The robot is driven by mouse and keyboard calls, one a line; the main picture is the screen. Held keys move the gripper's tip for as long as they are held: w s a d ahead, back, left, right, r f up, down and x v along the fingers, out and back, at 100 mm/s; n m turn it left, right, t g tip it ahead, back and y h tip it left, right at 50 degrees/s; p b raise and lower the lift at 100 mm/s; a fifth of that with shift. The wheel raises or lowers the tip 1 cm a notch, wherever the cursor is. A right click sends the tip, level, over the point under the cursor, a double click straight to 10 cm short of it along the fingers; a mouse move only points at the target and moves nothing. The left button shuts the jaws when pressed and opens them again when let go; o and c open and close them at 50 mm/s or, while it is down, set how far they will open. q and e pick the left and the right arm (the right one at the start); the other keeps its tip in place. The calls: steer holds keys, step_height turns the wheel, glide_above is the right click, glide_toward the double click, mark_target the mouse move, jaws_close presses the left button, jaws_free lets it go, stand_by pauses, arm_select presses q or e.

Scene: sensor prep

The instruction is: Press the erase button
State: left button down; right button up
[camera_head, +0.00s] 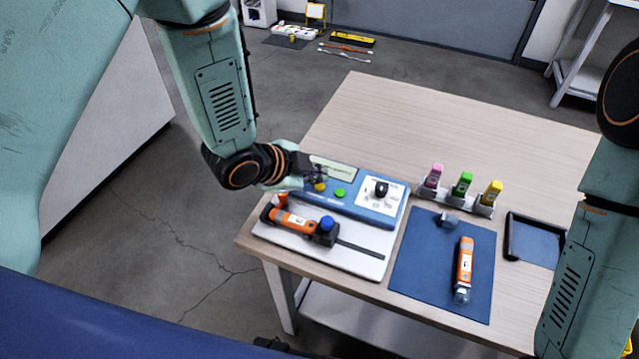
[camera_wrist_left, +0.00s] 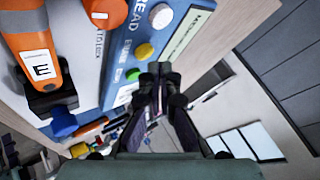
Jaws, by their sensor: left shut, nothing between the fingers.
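A blue device (camera_head: 360,207) with a display (camera_head: 335,168) stands on the table. It has a yellow button (camera_head: 320,187), a green button (camera_head: 340,192) and a black knob (camera_head: 381,189). My right gripper is out of view.
An orange sensor (camera_head: 293,219) with a blue cap lies on a pale board (camera_head: 355,262) before the device. To the right are a blue mat (camera_head: 415,275) with another orange sensor (camera_head: 464,262), a rack (camera_head: 455,200) of coloured pieces and a black tray (camera_head: 508,240). The table's back is clear.

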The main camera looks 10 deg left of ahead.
mark_target(317, 188)
arm_select(q)
steer(key=shift+f, duration=0.4)
steer(key=shift+f+b, duration=0.4)
steer(key=shift+b, duration=0.05)
stand_by(0.6)
steer(key=shift+r, duration=0.1)
steer(key=shift+r+p, duration=0.75)
steer(key=shift+p, duration=0.1)
step_height(317, 188, up, 5)
steer(key=p, duration=0.4)
steer(key=shift+p, duration=0.35)
stand_by(0.6)
